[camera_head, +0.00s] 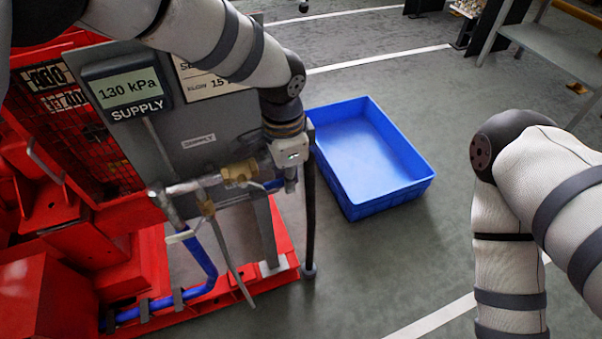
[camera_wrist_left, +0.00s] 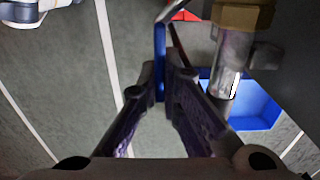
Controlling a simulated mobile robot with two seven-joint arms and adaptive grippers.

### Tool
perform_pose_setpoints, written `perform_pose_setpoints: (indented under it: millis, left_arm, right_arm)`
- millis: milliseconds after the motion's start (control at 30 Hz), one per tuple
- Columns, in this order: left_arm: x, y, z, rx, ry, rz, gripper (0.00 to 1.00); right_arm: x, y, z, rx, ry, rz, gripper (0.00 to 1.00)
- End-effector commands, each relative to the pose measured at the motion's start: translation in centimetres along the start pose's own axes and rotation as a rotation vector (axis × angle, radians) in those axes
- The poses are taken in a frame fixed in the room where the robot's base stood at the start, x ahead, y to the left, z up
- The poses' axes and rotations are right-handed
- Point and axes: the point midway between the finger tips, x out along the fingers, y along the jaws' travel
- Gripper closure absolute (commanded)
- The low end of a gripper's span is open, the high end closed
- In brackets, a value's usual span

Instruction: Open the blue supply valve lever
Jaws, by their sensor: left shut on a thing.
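The blue supply valve lever (camera_wrist_left: 160,55) stands upright in the left wrist view, with its lower end between my left fingertips. In the head view a short blue stretch of the lever (camera_head: 273,185) shows beside the brass valve (camera_head: 240,172) on the pipe below the panel. My left gripper (camera_wrist_left: 162,82) is shut on the lever. In the head view my left wrist comes down over the pipe's right end and hides most of the fingers. My right arm is at the right, but its gripper is not in view.
A grey panel (camera_head: 213,125) carries a display (camera_head: 126,88) reading 130 kPa, labelled SUPPLY. A second brass fitting (camera_head: 206,207) has a long grey handle hanging down. Red pump framing (camera_head: 60,210) fills the left. A blue bin (camera_head: 410,187) stands on the floor beyond; open floor lies around it.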

Motion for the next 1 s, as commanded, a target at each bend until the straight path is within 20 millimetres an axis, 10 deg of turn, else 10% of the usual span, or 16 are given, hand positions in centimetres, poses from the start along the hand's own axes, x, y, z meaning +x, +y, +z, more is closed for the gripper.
perform_pose_setpoints:
  millis: [567, 700, 1000]
  left_arm:
    - [0.66, 0.08, 0.69, 0.000, -0.037, 0.008, 1.00]
    - [0.63, 0.06, 0.68, 0.000, -0.036, 0.007, 0.73]
    - [0.22, -0.10, 0.58, 0.000, -0.033, 0.002, 0.73]
  right_arm:
    - [0.21, 0.00, 0.09, -0.001, -0.005, 0.000, 0.45]
    - [0.21, 0.00, 0.09, -0.001, -0.005, 0.000, 0.45]
    - [0.16, 0.01, 0.06, -0.001, -0.004, 0.001, 0.45]
